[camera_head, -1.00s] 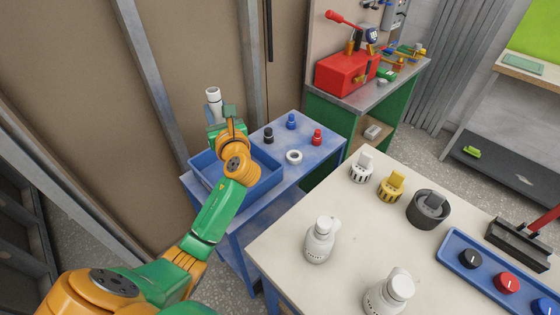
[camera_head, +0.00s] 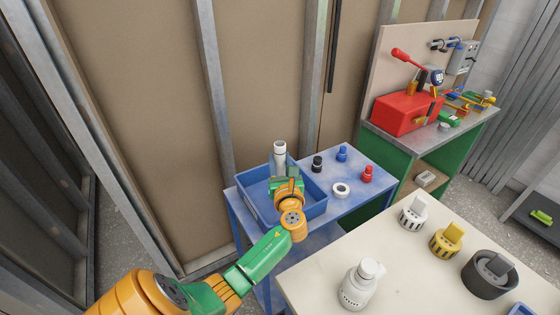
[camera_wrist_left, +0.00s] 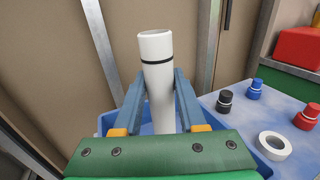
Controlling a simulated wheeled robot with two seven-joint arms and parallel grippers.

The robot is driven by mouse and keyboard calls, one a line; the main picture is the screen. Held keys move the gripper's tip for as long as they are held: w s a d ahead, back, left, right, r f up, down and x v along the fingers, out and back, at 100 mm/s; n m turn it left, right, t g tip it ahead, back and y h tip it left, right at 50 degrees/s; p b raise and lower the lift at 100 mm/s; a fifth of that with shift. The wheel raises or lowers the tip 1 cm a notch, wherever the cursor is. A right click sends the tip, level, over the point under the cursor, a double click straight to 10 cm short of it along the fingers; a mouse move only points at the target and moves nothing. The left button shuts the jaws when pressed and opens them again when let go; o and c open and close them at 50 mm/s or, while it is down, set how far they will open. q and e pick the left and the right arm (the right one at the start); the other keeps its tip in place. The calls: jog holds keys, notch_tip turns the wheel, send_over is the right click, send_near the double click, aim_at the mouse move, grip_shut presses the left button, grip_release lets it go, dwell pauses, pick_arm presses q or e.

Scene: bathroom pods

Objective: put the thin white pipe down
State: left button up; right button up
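The thin white pipe (camera_head: 280,154) is upright, with a dark ring near its top. It also shows in the left wrist view (camera_wrist_left: 157,75). My left gripper (camera_head: 287,177) is shut on it, with one blue-grey finger on each side of the pipe in the left wrist view (camera_wrist_left: 158,88). The pipe is over the blue tray (camera_head: 310,211) on the blue table. Its lower end is hidden behind my gripper, so I cannot tell whether it touches the tray's floor. My right gripper is not in view.
Right of the tray on the blue table (camera_head: 352,210) are a black fitting (camera_head: 317,164), a blue fitting (camera_head: 342,154), a red fitting (camera_head: 367,174) and a white ring (camera_head: 341,190). A pale table (camera_head: 400,275) with white, yellow and dark parts stands in front. A wall is behind.

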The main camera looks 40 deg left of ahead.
pick_arm(q)
jog(key=o, duration=0.3)
jog(key=shift+w, duration=0.1)
jog(key=shift+r, duration=0.25)
jog(key=v, duration=1.2)
